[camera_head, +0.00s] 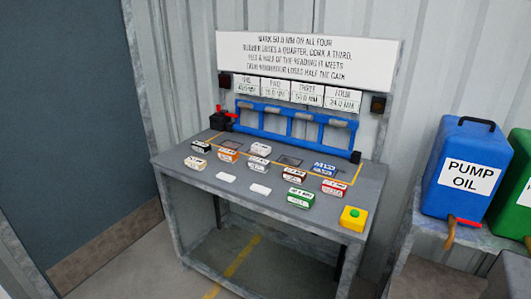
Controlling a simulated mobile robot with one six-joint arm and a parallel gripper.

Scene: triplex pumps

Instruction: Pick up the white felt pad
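Several small labelled blocks stand on the grey workbench (172,160); their print is too small to read. Two have mostly white or pale grey bodies: one pale block (260,149) and another pale block (258,163) just in front of it, near the bench middle. Two flat white pieces, one at left (226,177) and one to its right (260,189), lie near the front edge. I cannot tell which of these is the white felt pad. My gripper is not in view.
Other blocks are green (300,198), red (333,187), blue (324,168) and brown (294,175). A blue pump frame (293,127) spans the bench's back, below a white sign (308,60). A yellow box with a green button (353,217) is at front right. A blue oil container (468,150) stands right.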

